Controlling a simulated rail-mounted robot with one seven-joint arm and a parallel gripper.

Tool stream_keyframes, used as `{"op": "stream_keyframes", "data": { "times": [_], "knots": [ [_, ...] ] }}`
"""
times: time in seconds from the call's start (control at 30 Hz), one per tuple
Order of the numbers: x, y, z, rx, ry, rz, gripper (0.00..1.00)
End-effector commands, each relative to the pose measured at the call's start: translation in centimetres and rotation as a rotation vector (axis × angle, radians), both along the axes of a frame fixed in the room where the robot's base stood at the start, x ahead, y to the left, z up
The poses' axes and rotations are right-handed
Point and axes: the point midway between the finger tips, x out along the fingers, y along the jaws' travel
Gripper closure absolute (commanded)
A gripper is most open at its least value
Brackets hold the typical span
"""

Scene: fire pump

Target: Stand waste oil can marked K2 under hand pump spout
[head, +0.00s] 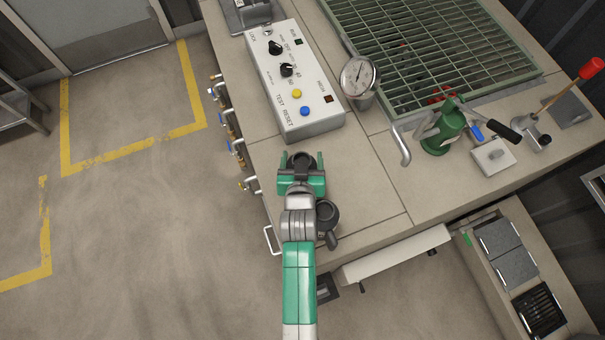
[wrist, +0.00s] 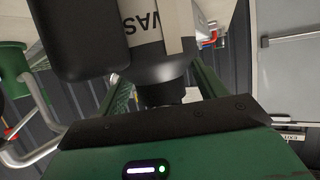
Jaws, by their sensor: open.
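A dark can (head: 303,158) stands on the bench top between the fingers of my gripper (head: 302,160), which is open. In the wrist view this can (wrist: 155,68) has a white label with "WAS" readable; no K2 mark shows. A second dark can (head: 328,214) stands beside my wrist, and it also shows close up in the wrist view (wrist: 78,45); its marking is not visible. The green hand pump (head: 441,137) is to the right on the bench, with a bent silver spout (head: 401,147) on its left side. Bare bench lies beneath the spout.
A control box (head: 295,85) with knobs and buttons is beyond my gripper. A pressure gauge (head: 358,77) and a green grating (head: 430,45) are at the back. Valves (head: 232,145) line the left bench edge. Bench between my gripper and the spout is clear.

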Motion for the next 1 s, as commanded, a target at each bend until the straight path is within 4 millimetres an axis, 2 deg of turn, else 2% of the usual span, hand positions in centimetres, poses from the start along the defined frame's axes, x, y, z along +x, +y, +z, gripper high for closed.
{"op": "stream_keyframes", "data": {
  "times": [0.1, 0.3, 0.67, 0.9, 1.0],
  "knots": [
    [0.86, -0.06, -0.46, 0.001, 0.002, 0.0, 0.3],
    [0.9, -0.05, -0.43, 0.0, 0.001, 0.0, 0.3],
    [0.81, -0.04, -0.59, 0.0, 0.005, 0.0, 1.0],
    [0.77, -0.04, -0.63, 0.001, 0.007, 0.0, 1.0],
    [0.78, -0.05, -0.04, 0.001, 0.006, 0.0, 1.0]
  ]
}}
